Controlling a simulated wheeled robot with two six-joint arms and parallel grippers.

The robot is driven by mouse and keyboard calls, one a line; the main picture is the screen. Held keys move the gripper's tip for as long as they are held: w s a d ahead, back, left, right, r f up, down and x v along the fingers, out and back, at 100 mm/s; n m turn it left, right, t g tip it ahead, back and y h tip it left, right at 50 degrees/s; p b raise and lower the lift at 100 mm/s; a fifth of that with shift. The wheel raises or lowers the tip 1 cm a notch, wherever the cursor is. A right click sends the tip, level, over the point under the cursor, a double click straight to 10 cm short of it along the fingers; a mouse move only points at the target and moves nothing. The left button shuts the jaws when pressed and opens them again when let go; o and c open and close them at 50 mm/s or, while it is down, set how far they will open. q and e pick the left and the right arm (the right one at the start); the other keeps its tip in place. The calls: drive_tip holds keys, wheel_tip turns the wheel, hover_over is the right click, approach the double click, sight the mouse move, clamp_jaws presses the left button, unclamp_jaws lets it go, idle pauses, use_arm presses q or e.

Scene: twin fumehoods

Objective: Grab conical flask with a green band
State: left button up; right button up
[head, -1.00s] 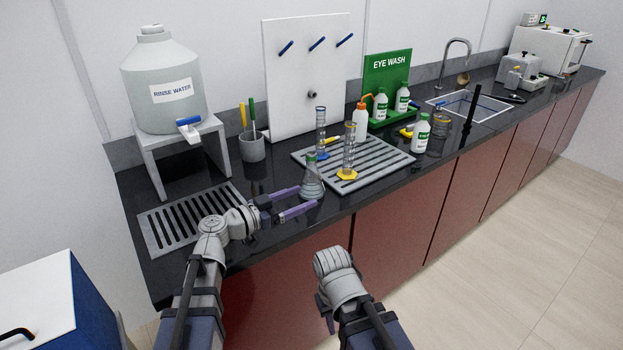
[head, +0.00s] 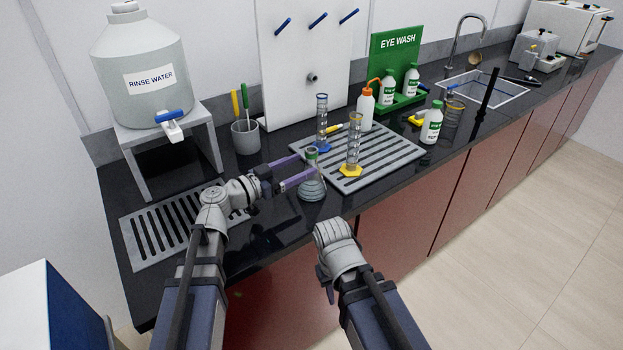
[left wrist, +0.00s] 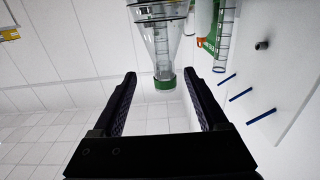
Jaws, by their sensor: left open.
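The conical flask (head: 312,188) is clear glass with a green band at its neck. It stands upright on the black counter, at the front left corner of the slatted rack. My left gripper (head: 305,166) is open, its two purple fingers level and pointing right at the flask's neck. In the left wrist view the flask (left wrist: 160,42) appears upside down, just beyond the open fingertips and roughly between them, with nothing held. My right gripper (head: 334,240) is low, in front of the counter edge; its fingers are not clearly visible.
A slatted rack (head: 398,160) holds a blue-based cylinder (head: 322,125) and a yellow-based cylinder (head: 353,155), close behind and right of the flask. A rinse water tank (head: 140,65) on a stand is at left. A pen cup (head: 245,138) stands behind my left gripper.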

use_arm(q)
drive_tip(key=shift+w+a+x, duration=0.1)
drive_tip(key=shift+w+x, duration=0.05)
drive_tip(key=shift+x, duration=1.75)
drive_tip(key=shift+w+a+x, duration=0.1)
drive_tip(key=shift+w+x, duration=0.05)
drive_tip(key=shift+x, duration=1.7)
drive_tip(key=shift+r, duration=0.1)
clamp_jaws()
